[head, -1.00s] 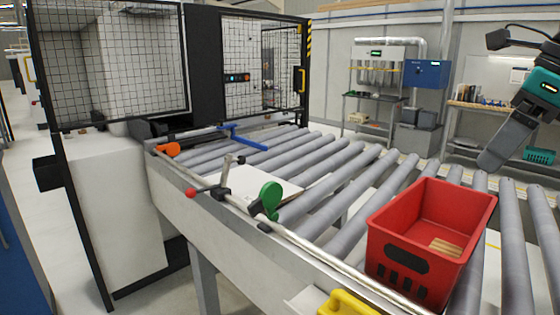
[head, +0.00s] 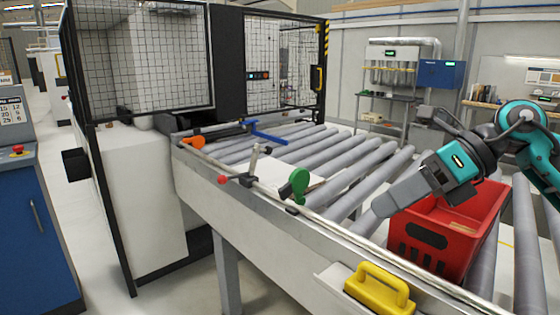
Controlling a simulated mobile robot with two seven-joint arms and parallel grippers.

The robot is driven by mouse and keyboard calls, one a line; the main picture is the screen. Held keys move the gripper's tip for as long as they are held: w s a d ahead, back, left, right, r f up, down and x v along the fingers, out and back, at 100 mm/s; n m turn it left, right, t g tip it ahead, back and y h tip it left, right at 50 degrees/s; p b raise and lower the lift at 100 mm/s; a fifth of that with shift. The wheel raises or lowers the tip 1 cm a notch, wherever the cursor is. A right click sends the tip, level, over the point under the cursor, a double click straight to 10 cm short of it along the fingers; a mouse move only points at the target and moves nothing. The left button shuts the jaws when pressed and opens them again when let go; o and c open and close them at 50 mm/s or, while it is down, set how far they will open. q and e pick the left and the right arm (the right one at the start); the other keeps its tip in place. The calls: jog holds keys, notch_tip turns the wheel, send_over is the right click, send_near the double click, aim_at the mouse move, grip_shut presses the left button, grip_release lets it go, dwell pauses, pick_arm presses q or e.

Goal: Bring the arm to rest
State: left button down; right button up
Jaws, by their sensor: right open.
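My right arm comes in from the right edge in the head view. Its right gripper (head: 382,203) points down and left, over the rollers and next to the near left rim of a red crate (head: 436,240). The gripper holds nothing that I can see and is open, though its two fingers overlap from this side. The gripper and wrist hide part of the crate's far left rim. A light wooden piece lies in the crate, mostly hidden by the wall and arm. My left gripper is not in view.
The grey roller conveyor (head: 345,180) runs back to a caged machine (head: 140,60). A white panel (head: 270,178) lies on it, near a green knob (head: 299,184). A yellow handle (head: 380,290) sits at the front edge. A blue cabinet (head: 35,235) stands at left.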

jog(key=s+a+f+m+t+y+b, duration=0.1)
jog(key=a+f+m+y, duration=0.45)
jog(key=a+y, duration=0.35)
jog(key=w+d+f+m+t+h+b, duration=0.1)
jog(key=d+f+m+t+h, duration=0.25)
jog(key=f+m+t, duration=0.7)
jog(key=w+d+f+m+t+h+b, duration=0.15)
jog(key=f+m+t+h, duration=0.4)
jog(key=m, duration=0.95)
jog(key=s+d+f+m+g+h, duration=0.2)
jog(key=s+f+m, duration=0.4)
jog(key=f, duration=0.6)
jog(key=s+d+f+m+g+h, duration=0.3)
jog(key=s+f+m+h, duration=0.3)
jog(key=s+f, duration=0.4)
notch_tip(320, 180, down, 2)
jog(key=shift+s+f+g+h, duration=0.2)
jog(key=shift+s+g+h, duration=0.2)
jog(key=shift+g, duration=0.5)
jog(key=shift+a, duration=0.1)
